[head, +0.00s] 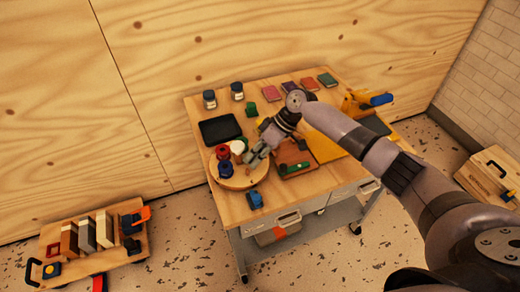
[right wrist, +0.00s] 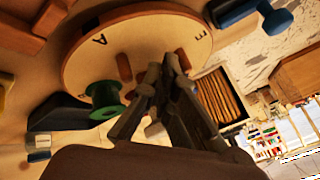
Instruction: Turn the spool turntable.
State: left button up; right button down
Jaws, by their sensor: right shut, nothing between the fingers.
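The spool turntable (head: 245,181) is a round wooden disc at the front left of the workbench. A red spool (head: 222,151), a blue spool (head: 225,169) and a white spool (head: 237,147) stand on it. In the right wrist view the turntable (right wrist: 140,42) shows letters and short wooden pegs (right wrist: 124,67), with a green spool (right wrist: 104,97) near its edge. My right gripper (head: 251,160) is shut and empty, over the disc's right part. Its fingertips (right wrist: 172,66) appear close to the disc's rim and a peg; contact cannot be told. My left gripper is out of view.
A black tray (head: 220,129) lies behind the turntable, with dark jars (head: 209,99) further back. A small blue object (head: 255,200) sits at the bench's front edge. A yellow tool with a blue handle (head: 372,99) is at right. A loaded cart (head: 95,248) stands on the floor at left.

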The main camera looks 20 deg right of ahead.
jog(key=shift+a+f, duration=0.1)
jog(key=shift+f, duration=0.05)
jog(key=a+m+p, duration=0.1)
jog(key=p, duration=0.2)
jog(key=shift+s+r+t, duration=0.3)
jog(key=shift+s, duration=0.1)
jog(key=shift+s+a+p, duration=0.1)
jog(key=shift+p, duration=0.3)
jog(key=shift+f+m, duration=0.2)
jog(key=shift+m, duration=0.2)
jog(key=shift+r, duration=0.1)
